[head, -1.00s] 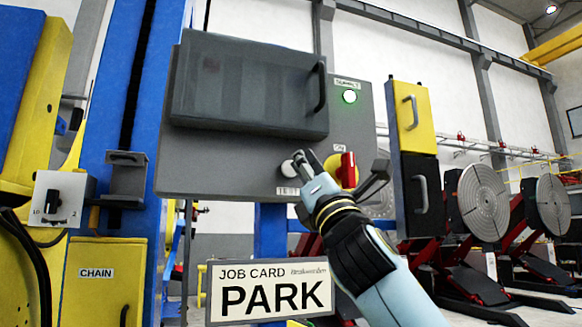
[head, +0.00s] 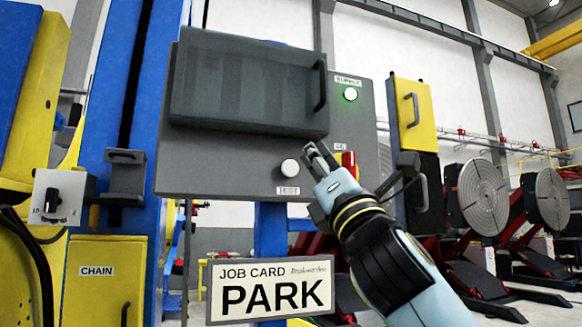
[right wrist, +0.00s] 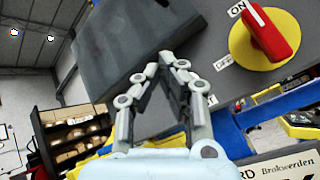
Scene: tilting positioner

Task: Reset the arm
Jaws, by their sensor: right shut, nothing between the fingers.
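My right gripper (head: 318,158) is shut and empty in front of the grey control box (head: 225,180). There the red handle (right wrist: 268,35) stands on a yellow disc, with ON and OFF labels. The green SUPPLY lamp (head: 350,94) is lit. A card (head: 270,290) reads JOB CARD PARK. My left gripper is not in view.
A dark hinged cover (head: 248,85) with a handle is on the box's upper part. A small selector switch (head: 52,199) and a yellow CHAIN cabinet (head: 95,285) stand left. A yellow and black handled unit (head: 412,115) and round-plate positioners (head: 484,200) stand right.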

